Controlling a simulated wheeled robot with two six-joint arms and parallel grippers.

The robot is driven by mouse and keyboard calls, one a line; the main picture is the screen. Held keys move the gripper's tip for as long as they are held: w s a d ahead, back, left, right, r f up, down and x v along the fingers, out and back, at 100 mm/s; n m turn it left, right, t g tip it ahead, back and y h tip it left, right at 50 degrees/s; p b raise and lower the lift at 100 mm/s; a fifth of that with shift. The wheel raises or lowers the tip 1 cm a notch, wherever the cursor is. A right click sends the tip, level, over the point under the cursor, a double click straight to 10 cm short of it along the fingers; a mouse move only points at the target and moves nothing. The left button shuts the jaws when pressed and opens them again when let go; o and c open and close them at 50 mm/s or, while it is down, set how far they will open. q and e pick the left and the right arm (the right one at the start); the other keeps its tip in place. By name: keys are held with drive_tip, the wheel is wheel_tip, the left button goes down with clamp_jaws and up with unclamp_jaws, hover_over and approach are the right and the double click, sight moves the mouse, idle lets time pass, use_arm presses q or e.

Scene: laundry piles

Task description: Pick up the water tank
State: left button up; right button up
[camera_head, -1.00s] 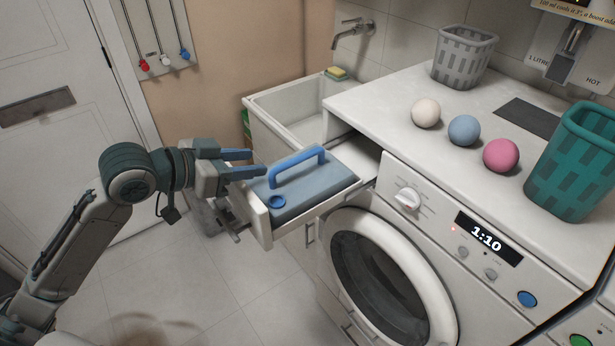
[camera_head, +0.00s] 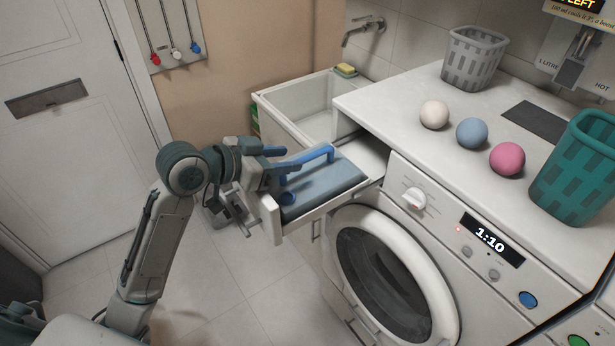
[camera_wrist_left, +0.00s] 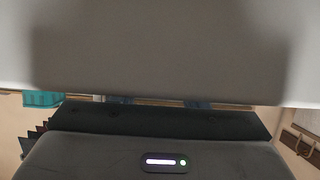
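The water tank (camera_head: 325,184) is a flat blue-grey box with a raised blue handle (camera_head: 312,158) and a round blue cap at its near left corner. It lies in the pulled-out white drawer (camera_head: 305,217) of the machine. My left gripper (camera_head: 282,159) is at the left end of the handle, its dark blue fingers apart and pointing right. Whether a finger touches the handle I cannot tell. In the left wrist view, a large pale surface hides most of the scene, and small bluish finger parts show apart. My right gripper is not in view.
The machine (camera_head: 430,210) with a round door stands at the right. On its top are three balls, a grey basket (camera_head: 470,58) and a teal basket (camera_head: 575,170). A sink (camera_head: 285,110) is behind the drawer. The floor in front is clear.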

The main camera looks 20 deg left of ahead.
sight(299, 159)
use_arm(q)
drive_tip(key=p+x, duration=0.1)
drive_tip(key=x, duration=0.2)
drive_tip(key=shift+s+d+r, duration=0.1)
drive_tip(key=shift+d+r, duration=0.05)
drive_tip(key=shift+w+d+f, duration=0.3)
drive_tip(key=shift+w+f, duration=0.05)
drive_tip(key=shift+w, duration=0.15)
drive_tip(key=c, duration=0.9)
clamp_jaws()
drive_tip(key=shift+r, duration=0.1)
